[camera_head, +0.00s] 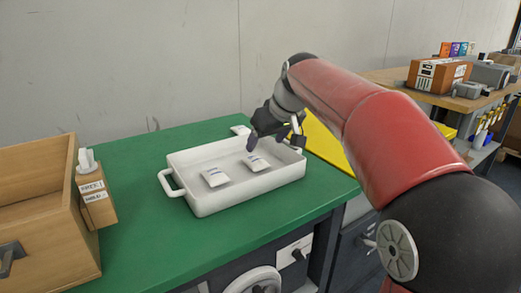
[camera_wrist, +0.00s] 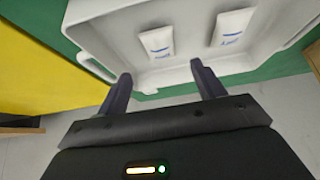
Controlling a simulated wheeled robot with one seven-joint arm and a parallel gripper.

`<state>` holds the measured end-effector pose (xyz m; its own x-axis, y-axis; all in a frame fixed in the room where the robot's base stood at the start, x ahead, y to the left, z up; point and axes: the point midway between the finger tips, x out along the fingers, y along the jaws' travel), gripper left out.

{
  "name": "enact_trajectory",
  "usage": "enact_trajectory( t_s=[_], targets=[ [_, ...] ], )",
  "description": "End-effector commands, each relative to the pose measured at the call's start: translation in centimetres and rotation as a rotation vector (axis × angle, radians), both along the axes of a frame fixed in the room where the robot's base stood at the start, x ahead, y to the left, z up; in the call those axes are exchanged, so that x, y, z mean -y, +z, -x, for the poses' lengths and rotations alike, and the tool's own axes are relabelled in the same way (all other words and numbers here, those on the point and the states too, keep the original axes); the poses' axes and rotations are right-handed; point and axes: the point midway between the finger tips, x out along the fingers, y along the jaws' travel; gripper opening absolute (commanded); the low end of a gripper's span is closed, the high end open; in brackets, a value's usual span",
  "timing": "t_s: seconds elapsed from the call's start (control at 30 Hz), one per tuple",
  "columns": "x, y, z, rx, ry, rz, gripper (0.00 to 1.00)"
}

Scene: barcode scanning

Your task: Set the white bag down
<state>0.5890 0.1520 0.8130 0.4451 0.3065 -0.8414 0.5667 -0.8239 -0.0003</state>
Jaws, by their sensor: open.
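Two small white bags with blue print lie flat in a white tray. One bag (camera_head: 215,178) is on the left and the other bag (camera_head: 257,163) is nearer the middle. The white tray (camera_head: 240,198) rests on the green table top. In the wrist view, the bags show side by side, one bag (camera_wrist: 157,42) between the fingers' line and one bag (camera_wrist: 232,27) to the right. My gripper (camera_head: 275,143) is above the right part of the tray. In the wrist view, my gripper's fingers (camera_wrist: 159,78) are spread apart with nothing between them. Neither bag touches the fingers.
A wooden box (camera_head: 45,215) stands at the left, with a small labelled carton (camera_head: 97,203) beside it. A yellow panel (camera_head: 325,145) lies right of the tray. The green table (camera_head: 135,240) is bare in front of the tray. Another workbench (camera_head: 390,76) stands at the back right.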

Motion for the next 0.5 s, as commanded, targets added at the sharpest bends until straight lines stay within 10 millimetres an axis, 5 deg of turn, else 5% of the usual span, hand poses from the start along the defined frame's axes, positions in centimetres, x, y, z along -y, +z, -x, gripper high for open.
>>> enact_trajectory(
  t_s=[0.2, 0.5],
  targets=[
    [0.9, 2.5, 1.3, 0.001, 0.000, -0.001, 0.68],
    [1.4, 2.9, 2.1, -0.002, -0.011, 0.001, 0.68]
  ],
)
